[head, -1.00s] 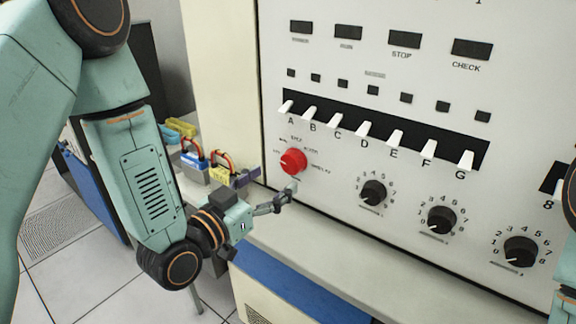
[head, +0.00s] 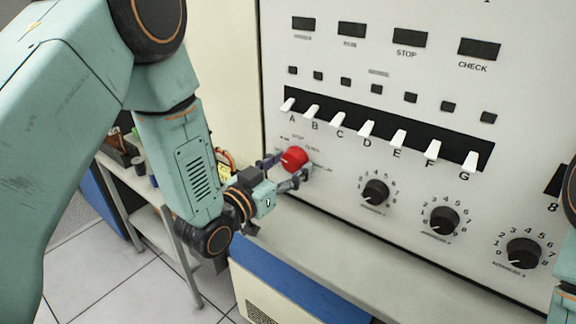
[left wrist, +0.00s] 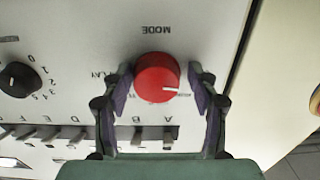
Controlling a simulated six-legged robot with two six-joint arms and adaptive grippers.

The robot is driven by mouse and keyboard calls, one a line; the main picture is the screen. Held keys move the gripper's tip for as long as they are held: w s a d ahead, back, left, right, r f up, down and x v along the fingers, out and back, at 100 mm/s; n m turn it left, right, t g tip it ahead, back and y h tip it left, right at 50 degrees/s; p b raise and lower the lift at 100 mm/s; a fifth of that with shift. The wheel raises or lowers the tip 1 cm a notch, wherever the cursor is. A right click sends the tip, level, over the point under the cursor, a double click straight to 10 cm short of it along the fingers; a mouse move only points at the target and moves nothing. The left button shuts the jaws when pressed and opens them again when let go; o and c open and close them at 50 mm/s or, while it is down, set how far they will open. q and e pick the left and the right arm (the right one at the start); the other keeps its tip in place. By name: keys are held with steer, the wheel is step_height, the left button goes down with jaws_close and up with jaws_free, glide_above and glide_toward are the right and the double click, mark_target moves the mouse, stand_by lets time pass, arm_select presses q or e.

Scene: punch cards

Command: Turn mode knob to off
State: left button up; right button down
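The red mode knob (head: 295,159) sits on the white panel (head: 330,200) below the lever labelled A. My left gripper (head: 283,172) is open, with one finger on either side of the knob. In the left wrist view the left gripper (left wrist: 160,92) shows gaps between its fingers and the knob. My right gripper is not in view; only a bit of my right arm shows at the right edge.
A row of white levers (head: 367,129) labelled A to G runs above the knob. Black numbered dials (head: 375,192) line the lower panel. A ledge (head: 340,255) juts out below the panel. A shelf with small items (head: 125,150) stands to the left.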

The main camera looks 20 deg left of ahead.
arm_select(q)
steer(key=shift+c, duration=0.7)
steer(key=shift+s+d+r, duration=0.2)
steer(key=shift+s, duration=0.1)
steer(key=c, duration=0.3)
steer(key=shift+a, duration=0.15)
steer(key=c, duration=0.4)
steer(key=shift+o, duration=0.2)
steer(key=shift+n, duration=0.9)
